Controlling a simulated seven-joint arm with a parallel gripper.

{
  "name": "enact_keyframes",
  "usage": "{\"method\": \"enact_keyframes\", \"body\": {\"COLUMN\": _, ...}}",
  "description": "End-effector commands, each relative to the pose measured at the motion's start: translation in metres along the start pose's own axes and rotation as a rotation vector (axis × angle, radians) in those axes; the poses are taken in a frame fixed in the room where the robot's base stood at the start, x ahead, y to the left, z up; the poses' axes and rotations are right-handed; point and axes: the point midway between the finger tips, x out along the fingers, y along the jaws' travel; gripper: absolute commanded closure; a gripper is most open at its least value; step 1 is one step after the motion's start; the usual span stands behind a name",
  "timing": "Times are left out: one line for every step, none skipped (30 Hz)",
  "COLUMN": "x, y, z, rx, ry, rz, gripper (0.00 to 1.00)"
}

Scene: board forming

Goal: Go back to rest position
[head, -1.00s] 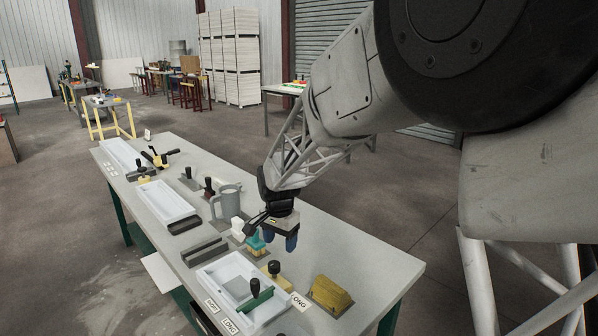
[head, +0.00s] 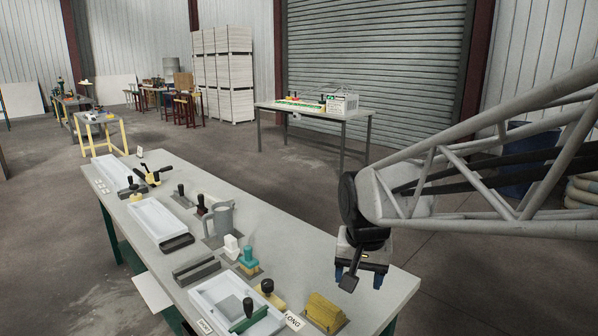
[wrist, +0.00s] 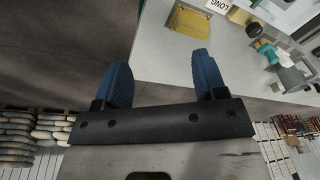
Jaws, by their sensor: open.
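My gripper (head: 362,278) hangs over the right end of the workbench (head: 290,240) in the head view, above and to the right of the yellow block. Its two blue fingers stand apart with nothing between them, as the wrist view also shows (wrist: 160,80). The yellow block (head: 325,312) sits on a dark pad near the bench's right front corner, and it also shows in the wrist view (wrist: 192,22). My arm reaches in from the right edge of the head view.
On the bench are white trays (head: 192,296), a green-bladed tool (head: 249,318), a teal-handled brush (head: 248,262), a grey jug (head: 219,215) and a white block (head: 231,246). A "LONG" label (head: 293,321) lies beside the yellow block. Another table (head: 315,108) stands behind, with open floor between.

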Motion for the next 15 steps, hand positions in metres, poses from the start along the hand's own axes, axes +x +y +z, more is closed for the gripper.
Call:
{"method": "enact_keyframes", "body": {"x": -0.005, "y": 0.010, "z": 0.011, "rx": -0.012, "ry": 0.009, "rz": -0.002, "gripper": 0.35}}
{"method": "enact_keyframes", "body": {"x": -0.007, "y": 0.016, "z": 0.017, "rx": -0.020, "ry": 0.014, "rz": -0.002, "gripper": 0.35}}
{"method": "enact_keyframes", "body": {"x": -0.009, "y": 0.024, "z": 0.025, "rx": -0.033, "ry": 0.019, "rz": -0.002, "gripper": 0.35}}
{"method": "enact_keyframes", "body": {"x": -0.011, "y": 0.029, "z": 0.031, "rx": -0.043, "ry": 0.023, "rz": -0.002, "gripper": 0.35}}
{"method": "enact_keyframes", "body": {"x": -0.013, "y": 0.034, "z": 0.037, "rx": -0.053, "ry": 0.028, "rz": -0.002, "gripper": 0.35}}
{"method": "enact_keyframes", "body": {"x": -0.015, "y": 0.041, "z": 0.046, "rx": -0.066, "ry": 0.033, "rz": -0.002, "gripper": 0.35}}
{"method": "enact_keyframes", "body": {"x": -0.016, "y": 0.046, "z": 0.052, "rx": -0.075, "ry": 0.038, "rz": -0.002, "gripper": 0.35}}
{"method": "enact_keyframes", "body": {"x": -0.017, "y": 0.051, "z": 0.059, "rx": -0.085, "ry": 0.041, "rz": -0.001, "gripper": 0.35}}
{"method": "enact_keyframes", "body": {"x": -0.018, "y": 0.057, "z": 0.067, "rx": -0.097, "ry": 0.047, "rz": -0.001, "gripper": 0.35}}
{"method": "enact_keyframes", "body": {"x": -0.019, "y": 0.062, "z": 0.074, "rx": -0.108, "ry": 0.051, "rz": 0.000, "gripper": 0.35}}
{"method": "enact_keyframes", "body": {"x": -0.019, "y": 0.067, "z": 0.080, "rx": -0.116, "ry": 0.056, "rz": 0.001, "gripper": 0.35}}
{"method": "enact_keyframes", "body": {"x": -0.020, "y": 0.073, "z": 0.089, "rx": -0.129, "ry": 0.061, "rz": 0.002, "gripper": 0.35}}
{"method": "enact_keyframes", "body": {"x": -0.020, "y": 0.077, "z": 0.096, "rx": -0.139, "ry": 0.064, "rz": 0.003, "gripper": 0.35}}
{"method": "enact_keyframes", "body": {"x": -0.020, "y": 0.081, "z": 0.102, "rx": -0.148, "ry": 0.068, "rz": 0.004, "gripper": 0.35}}
{"method": "enact_keyframes", "body": {"x": -0.020, "y": 0.086, "z": 0.110, "rx": -0.160, "ry": 0.074, "rz": 0.005, "gripper": 0.35}}
